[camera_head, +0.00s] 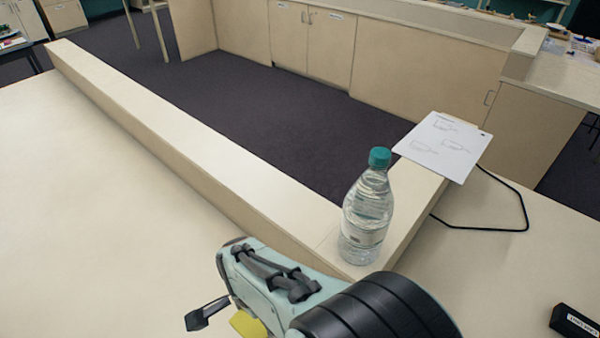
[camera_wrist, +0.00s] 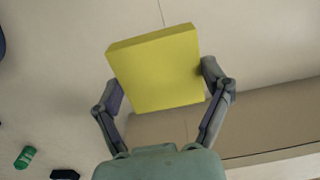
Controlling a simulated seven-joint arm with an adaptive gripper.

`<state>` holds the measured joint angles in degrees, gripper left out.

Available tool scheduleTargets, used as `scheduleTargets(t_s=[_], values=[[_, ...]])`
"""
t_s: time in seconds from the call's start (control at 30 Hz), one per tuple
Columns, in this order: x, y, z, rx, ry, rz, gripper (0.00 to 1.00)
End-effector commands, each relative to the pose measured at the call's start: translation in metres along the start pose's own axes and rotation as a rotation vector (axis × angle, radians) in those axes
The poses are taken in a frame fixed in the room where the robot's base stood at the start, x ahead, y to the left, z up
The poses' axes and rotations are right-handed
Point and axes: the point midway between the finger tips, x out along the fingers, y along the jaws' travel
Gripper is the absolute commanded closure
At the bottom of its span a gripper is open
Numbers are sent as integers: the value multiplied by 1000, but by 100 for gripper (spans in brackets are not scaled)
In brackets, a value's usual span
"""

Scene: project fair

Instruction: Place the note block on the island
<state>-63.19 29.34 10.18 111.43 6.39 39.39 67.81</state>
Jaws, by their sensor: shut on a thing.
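The note block is a thick yellow square. In the wrist view the note block (camera_wrist: 155,70) sits between both fingers of my gripper (camera_wrist: 163,84), which is shut on it. In the head view only a yellow corner (camera_head: 247,324) shows beside my gripper (camera_head: 222,318) at the bottom, partly hidden by my wrist. A broad pale countertop (camera_head: 110,190) fills the left and lower part of the head view, with a raised ledge along it; I cannot tell for certain that it is the island. I cannot tell the block's height above the surface.
A clear bottle (camera_head: 367,212) with a teal cap stands on the ledge (camera_head: 190,140) close to my arm. A paper sheet (camera_head: 442,146) lies on the ledge behind it. A black cable (camera_head: 490,229) and a black box (camera_head: 576,324) are at right. The left countertop is clear.

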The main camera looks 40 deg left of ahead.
Motion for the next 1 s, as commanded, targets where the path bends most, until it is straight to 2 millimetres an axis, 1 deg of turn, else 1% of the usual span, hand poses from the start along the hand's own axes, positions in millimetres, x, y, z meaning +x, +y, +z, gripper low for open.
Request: scheduleTargets(t_s=[0.03,0.17,0.2,0.3,0.4,0.57,0.63,0.7,0.8,1.0], values=[[8,-14,-4,0,0,3,60],[25,-49,-18,1,0,2,60],[32,-58,-21,1,0,3,60],[54,-73,-27,2,-1,4,60],[69,-85,-31,2,0,3,60],[80,-94,-35,3,0,2,60],[88,-100,-37,4,1,2,60],[100,-98,-37,4,0,4,60],[112,-98,-36,3,-1,3,60],[115,-99,-37,4,0,-1,60]])
